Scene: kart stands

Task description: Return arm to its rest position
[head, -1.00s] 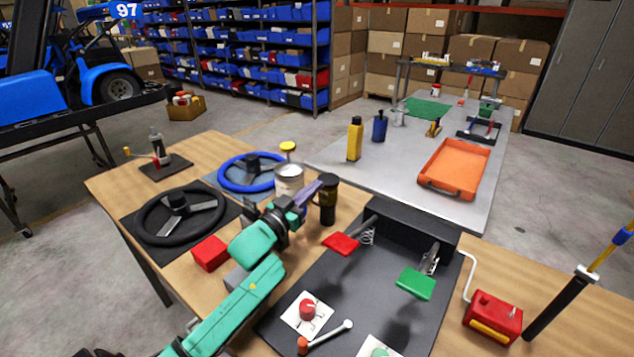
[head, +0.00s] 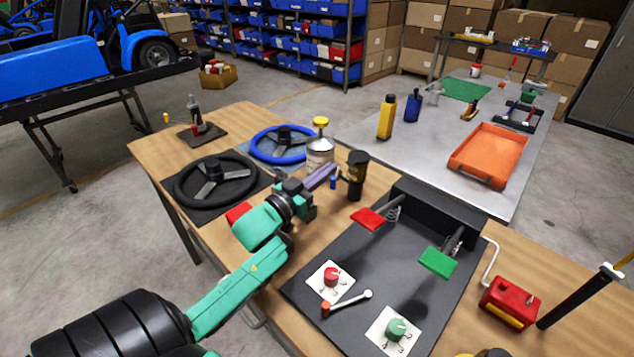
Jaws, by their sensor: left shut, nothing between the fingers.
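My left arm comes in from the lower left of the head view, green with dark joints. Its gripper (head: 322,178) is shut and empty, above the wooden table (head: 222,233) beside a silver can (head: 320,155) and a dark cup (head: 356,176). A small blue thing shows by its fingertips. The arm partly hides a red block (head: 238,212). My right gripper is not in view.
A black steering wheel (head: 245,183) and a blue one (head: 258,151) lie left of the gripper. A black panel (head: 376,260) with red and green pedals and knobs lies to the right. A grey table (head: 440,147) with an orange tray (head: 462,168) stands behind.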

